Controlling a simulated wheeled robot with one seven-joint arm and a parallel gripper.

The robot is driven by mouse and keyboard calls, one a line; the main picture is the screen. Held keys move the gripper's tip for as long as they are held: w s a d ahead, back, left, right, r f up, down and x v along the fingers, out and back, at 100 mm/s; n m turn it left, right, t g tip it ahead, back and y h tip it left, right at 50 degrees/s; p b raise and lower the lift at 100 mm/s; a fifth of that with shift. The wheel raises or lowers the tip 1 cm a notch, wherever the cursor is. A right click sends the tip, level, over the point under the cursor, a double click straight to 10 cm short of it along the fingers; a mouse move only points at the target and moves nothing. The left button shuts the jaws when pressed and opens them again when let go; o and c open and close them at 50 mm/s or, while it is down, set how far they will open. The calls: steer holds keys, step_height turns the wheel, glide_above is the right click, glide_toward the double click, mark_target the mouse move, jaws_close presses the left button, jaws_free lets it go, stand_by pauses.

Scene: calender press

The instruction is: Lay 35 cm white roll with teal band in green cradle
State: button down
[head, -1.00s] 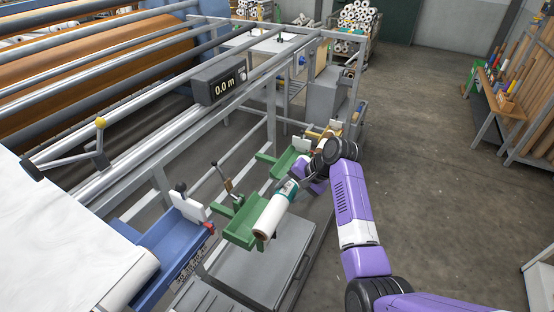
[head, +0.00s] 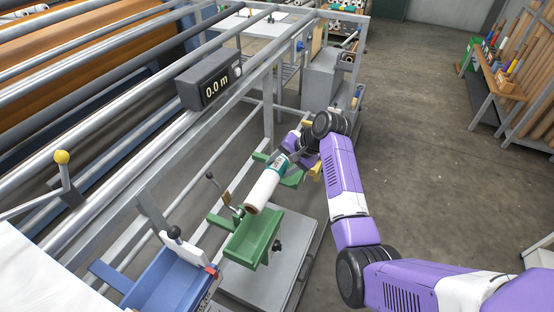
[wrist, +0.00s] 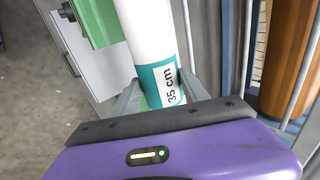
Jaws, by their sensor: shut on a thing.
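The white roll (head: 263,190) has a teal band and a brown core at its near end. In the wrist view the roll (wrist: 150,32) shows a "35 cm" label on the band. My gripper (head: 282,165) is shut on the roll at its teal band; in the wrist view the fingers (wrist: 158,92) lie on both sides of the band. The roll's free end hangs at the far side of the near green cradle (head: 262,226), apparently above it. The cradle's trough looks empty. Another green cradle part (head: 292,178) shows behind the roll, partly hidden by my arm.
A blue cradle (head: 170,280) stands at the near left. A grey cabinet (head: 275,270) is below the green cradle. Open floor lies to the right.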

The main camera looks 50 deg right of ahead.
steer(key=shift+f+b, duration=0.3)
steer(key=shift+f, duration=0.45)
step_height(320, 180, down, 9)
steer(key=b, duration=0.7)
steer(key=shift+f, duration=0.15)
steer(key=shift+f, duration=0.45)
steer(key=shift+c, duration=2.4)
jaws_free()
steer(key=v, duration=0.8)
